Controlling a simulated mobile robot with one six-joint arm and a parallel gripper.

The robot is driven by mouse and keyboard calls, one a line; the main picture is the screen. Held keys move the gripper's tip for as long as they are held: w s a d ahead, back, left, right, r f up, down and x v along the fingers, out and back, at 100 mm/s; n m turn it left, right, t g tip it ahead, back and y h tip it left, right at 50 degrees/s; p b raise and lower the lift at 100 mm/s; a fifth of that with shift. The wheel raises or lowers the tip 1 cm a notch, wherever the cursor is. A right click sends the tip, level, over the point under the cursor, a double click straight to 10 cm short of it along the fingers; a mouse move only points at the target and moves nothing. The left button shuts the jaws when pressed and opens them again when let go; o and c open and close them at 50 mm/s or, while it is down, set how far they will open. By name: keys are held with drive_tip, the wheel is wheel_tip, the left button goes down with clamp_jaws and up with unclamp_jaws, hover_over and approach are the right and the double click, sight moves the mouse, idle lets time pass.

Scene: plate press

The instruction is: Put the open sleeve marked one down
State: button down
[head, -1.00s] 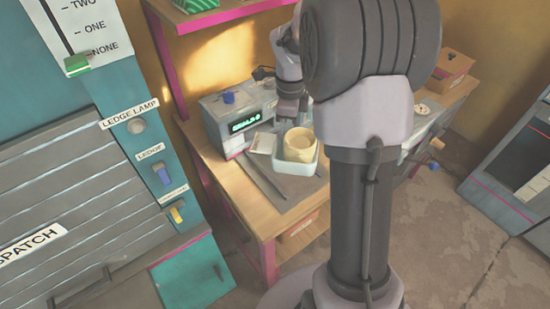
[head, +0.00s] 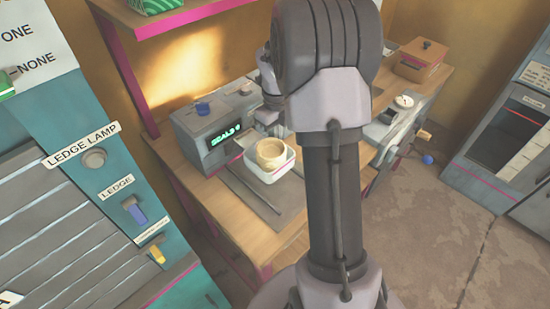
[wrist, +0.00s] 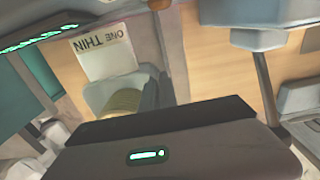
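A pale card-like piece marked "ONE THIN" (wrist: 103,48) shows upside down at the upper left of the wrist view; I take it for the sleeve. I cannot tell whether it lies flat or whether its mouth is open. In the head view a pale flat piece (head: 238,145) shows between the sealer and the white tray, partly hidden. My gripper (head: 272,122) is behind the tray, beside the sealer. Its fingertips are hidden in the head view and unclear in the wrist view, where a dark housing with a green light fills the bottom.
The grey sealer (head: 215,125) with a green display stands at the bench's back left. The white tray (head: 285,170) holds a round cream stack (head: 270,153). A thin dark rod (head: 250,190) lies on the grey mat. A brown box (head: 422,60) stands farther right.

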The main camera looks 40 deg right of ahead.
wheel_tip(320, 180, down, 6)
drive_tip(key=shift+b, duration=1)
drive_tip(key=shift+r, duration=0.1)
drive_tip(key=c, duration=2.1)
unclamp_jaws()
drive_tip(key=shift+f, duration=0.2)
drive_tip(key=o, duration=0.5)
drive_tip(key=shift+c, duration=0.2)
